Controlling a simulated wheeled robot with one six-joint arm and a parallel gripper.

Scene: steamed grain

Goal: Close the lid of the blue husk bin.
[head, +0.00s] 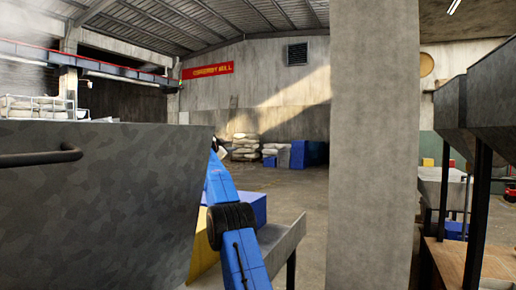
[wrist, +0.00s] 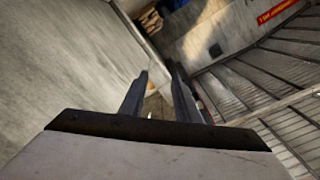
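A blue box-like thing (head: 255,207) stands behind my blue arm in the head view, with a yellow panel (head: 203,247) beside it. Farther back, a blue block (head: 308,153) stands by the rear wall. I cannot tell whether either is the husk bin, and no lid can be made out. My arm reaches up and away at mid-picture. My gripper (head: 216,146) is small there and close to the grey panel's edge. In the wrist view my gripper (wrist: 158,72) has its two fingers apart, with nothing held between them.
A large dark patterned panel (head: 100,195) with a handle (head: 45,157) fills the left. A concrete pillar (head: 372,150) stands to the right of my arm. A grey metal trough (head: 283,240) is close by. Sacks (head: 245,148) lie at the back. Open floor (head: 290,185) lies between.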

